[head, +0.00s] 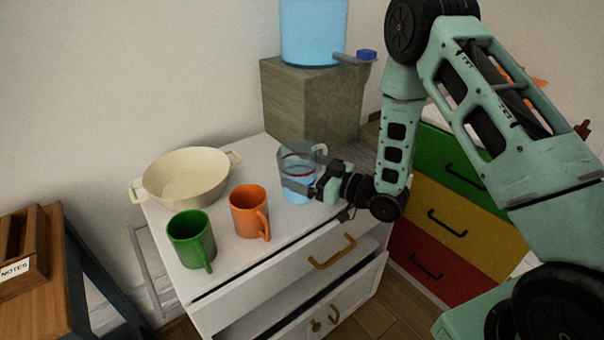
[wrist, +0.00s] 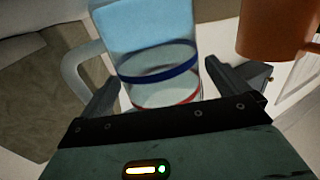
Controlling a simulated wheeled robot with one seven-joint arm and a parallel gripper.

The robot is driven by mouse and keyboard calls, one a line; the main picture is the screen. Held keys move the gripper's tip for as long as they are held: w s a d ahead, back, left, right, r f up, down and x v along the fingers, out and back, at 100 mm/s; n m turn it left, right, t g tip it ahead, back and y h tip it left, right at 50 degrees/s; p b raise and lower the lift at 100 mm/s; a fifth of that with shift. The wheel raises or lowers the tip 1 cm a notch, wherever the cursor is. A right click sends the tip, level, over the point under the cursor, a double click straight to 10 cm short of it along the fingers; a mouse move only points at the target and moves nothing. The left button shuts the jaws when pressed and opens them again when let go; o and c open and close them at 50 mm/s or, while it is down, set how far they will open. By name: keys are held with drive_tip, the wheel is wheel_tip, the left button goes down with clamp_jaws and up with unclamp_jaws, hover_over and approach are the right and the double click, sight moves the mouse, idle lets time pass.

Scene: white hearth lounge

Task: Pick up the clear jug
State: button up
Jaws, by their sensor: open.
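The clear jug (head: 297,178) stands upright on the white cabinet top, with bluish liquid inside and a red ring showing. In the wrist view the jug (wrist: 155,50) sits between my two fingers, with a blue ring, a red ring and its handle at the left. My gripper (head: 306,187) is at the jug's right side in the head view, and one finger lies across the jug's front. In the wrist view my gripper (wrist: 160,90) is open around the jug. I cannot tell whether either finger touches it.
An orange mug (head: 248,212), a green mug (head: 190,240) and a cream two-handled pot (head: 187,178) stand left of the jug on the white cabinet (head: 262,256). A wooden block (head: 310,100) behind carries a blue water dispenser (head: 313,30). Coloured drawers (head: 440,200) stand at right.

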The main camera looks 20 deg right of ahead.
drive_tip(key=c, duration=1.3)
drive_tip(key=shift+o, duration=0.2)
drive_tip(key=shift+r, duration=0.1)
